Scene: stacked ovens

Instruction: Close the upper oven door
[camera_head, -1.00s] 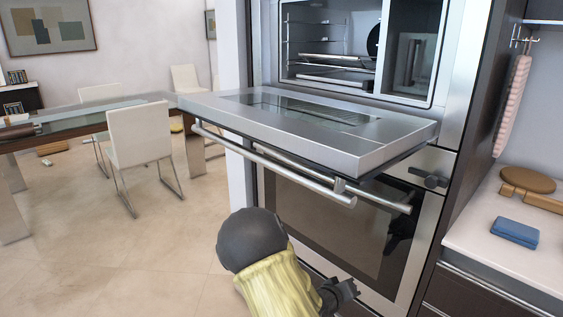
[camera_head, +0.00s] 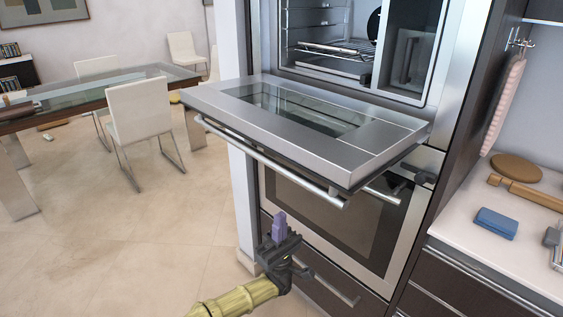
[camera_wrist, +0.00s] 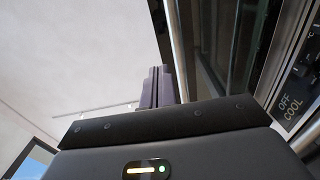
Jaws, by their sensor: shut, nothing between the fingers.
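The upper oven door (camera_head: 370,150) is folded down and open, sticking out roughly level in front of the oven cavity (camera_head: 325,45). Its long bar handle (camera_head: 270,165) runs along the front edge. My gripper (camera_head: 279,222) is below the handle, in front of the lower oven, with its fingers pointing up and shut on nothing. It appears apart from the door. In the wrist view my shut fingers (camera_wrist: 157,86) point up beside a dark panel edge, and a control panel marked OFF and COOL (camera_wrist: 288,105) shows at right.
The shut lower oven door (camera_head: 330,205) and a drawer handle (camera_head: 335,285) are behind my gripper. Open floor lies at left, with a table and white chairs (camera_head: 140,105) beyond.

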